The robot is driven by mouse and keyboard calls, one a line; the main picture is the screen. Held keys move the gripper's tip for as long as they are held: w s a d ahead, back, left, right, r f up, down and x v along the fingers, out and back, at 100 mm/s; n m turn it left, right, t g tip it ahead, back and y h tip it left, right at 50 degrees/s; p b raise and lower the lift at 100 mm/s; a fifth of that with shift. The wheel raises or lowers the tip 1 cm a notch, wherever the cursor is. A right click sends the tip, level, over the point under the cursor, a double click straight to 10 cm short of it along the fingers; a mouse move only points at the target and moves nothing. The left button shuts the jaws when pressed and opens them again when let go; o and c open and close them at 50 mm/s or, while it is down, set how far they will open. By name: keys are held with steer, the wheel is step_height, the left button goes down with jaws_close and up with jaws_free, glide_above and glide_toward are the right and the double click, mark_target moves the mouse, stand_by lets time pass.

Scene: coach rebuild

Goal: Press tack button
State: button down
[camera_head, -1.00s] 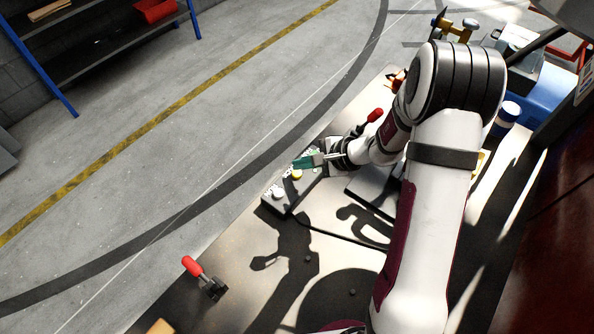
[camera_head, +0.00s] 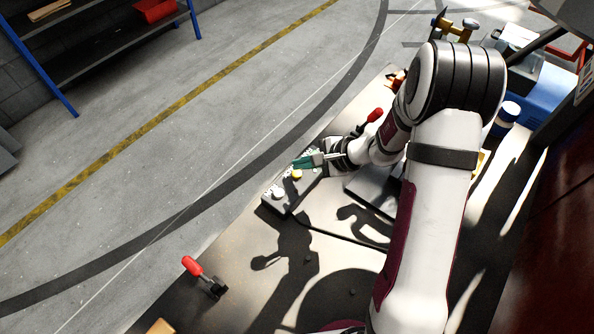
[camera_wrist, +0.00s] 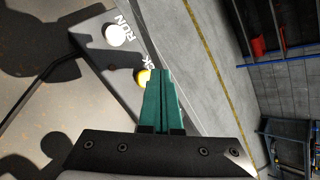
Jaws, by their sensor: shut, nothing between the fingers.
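The button box (camera_head: 270,204) is a long grey panel lying on the bench. A yellow button (camera_head: 297,174) and a white button (camera_head: 277,191) sit on it. In the wrist view the white button (camera_wrist: 116,36) has the label RUN beside it. The yellow button (camera_wrist: 141,76) has a label ending in "CK", its start hidden. My gripper (camera_head: 295,163) has green fingers, shut and empty. In the wrist view the fingertips (camera_wrist: 163,72) overlap the right edge of the yellow button; I cannot tell whether they touch it.
A red-handled clamp (camera_head: 194,267) stands at the bench's near left, another (camera_head: 374,116) beside my wrist. A blue box (camera_head: 540,92) and a white-capped container (camera_head: 509,112) stand at the far right.

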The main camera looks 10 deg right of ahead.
mark_target(302, 174)
steer(key=shift+f, duration=0.1)
steer(key=shift+f, duration=0.3)
steer(key=shift+f, duration=0.45)
stand_by(0.6)
stand_by(0.4)
steer(key=shift+r, duration=0.9)
steer(key=shift+r, duration=2.5)
